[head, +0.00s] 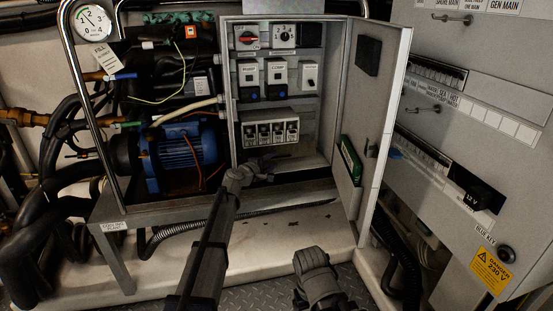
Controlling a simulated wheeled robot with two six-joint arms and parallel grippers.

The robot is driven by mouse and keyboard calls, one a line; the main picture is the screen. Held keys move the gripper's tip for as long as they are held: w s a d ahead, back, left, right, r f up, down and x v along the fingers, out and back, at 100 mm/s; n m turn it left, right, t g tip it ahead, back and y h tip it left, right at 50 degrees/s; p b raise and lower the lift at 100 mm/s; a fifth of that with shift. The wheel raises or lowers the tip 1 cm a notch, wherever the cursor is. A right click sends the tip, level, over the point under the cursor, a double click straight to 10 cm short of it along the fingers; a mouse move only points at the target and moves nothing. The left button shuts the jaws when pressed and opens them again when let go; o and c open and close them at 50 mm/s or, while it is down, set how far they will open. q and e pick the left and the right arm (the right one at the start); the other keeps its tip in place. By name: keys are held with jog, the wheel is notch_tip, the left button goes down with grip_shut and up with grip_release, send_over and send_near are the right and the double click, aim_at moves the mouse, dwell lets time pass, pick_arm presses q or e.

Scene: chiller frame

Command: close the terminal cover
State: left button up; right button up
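A grey electrical box (228,110) stands open in the middle of the head view, its hinged door (378,110) swung out to the right. Low inside it is a pale block (270,131) with a row of several terminals or breakers; its front is exposed. I cannot tell which part is the terminal cover. My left gripper (267,170) is just below this block, near the box's bottom edge, with no clear contact. Its fingers are small and dark, so their opening is unclear. My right arm (318,278) shows at the bottom centre; its gripper fingers do not show.
A blue motor (182,155), hoses and a gauge (92,21) crowd the left, behind a metal rail. A grey panel cabinet (475,140) stands close on the right. The pale ledge (275,240) below the box is mostly clear.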

pick_arm(q)
jog(key=v, duration=0.4)
